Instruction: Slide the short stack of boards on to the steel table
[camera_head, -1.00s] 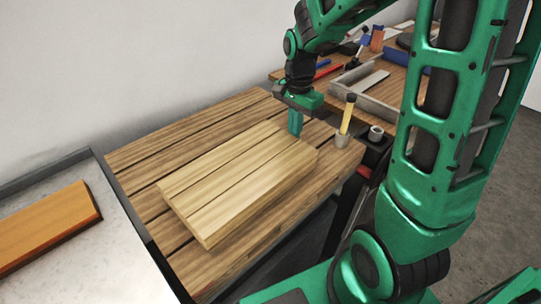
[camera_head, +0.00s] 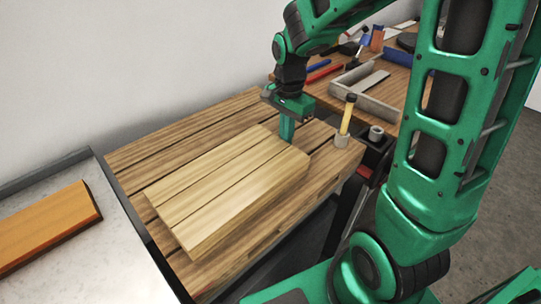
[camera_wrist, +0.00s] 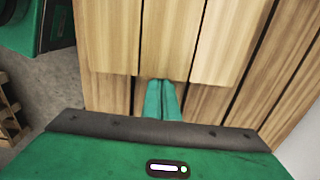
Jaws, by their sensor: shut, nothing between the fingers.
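The short stack of pale boards (camera_head: 225,185) lies flat on the slatted wooden table. Its left end is close to the steel table (camera_head: 105,245), with a strip of wooden slats between them. My gripper (camera_head: 287,138) is shut and empty, pointing down at the stack's far right end. In the wrist view the shut fingertips (camera_wrist: 161,100) meet the edge of the stack (camera_wrist: 170,40) and appear to touch it. The exact contact is hard to see.
An orange-brown board (camera_head: 40,225) lies on the steel table, which has a raised dark rim. A cup with a yellow-handled tool (camera_head: 345,125) stands right of my gripper. A tray (camera_head: 370,85) and tools lie on a workbench behind.

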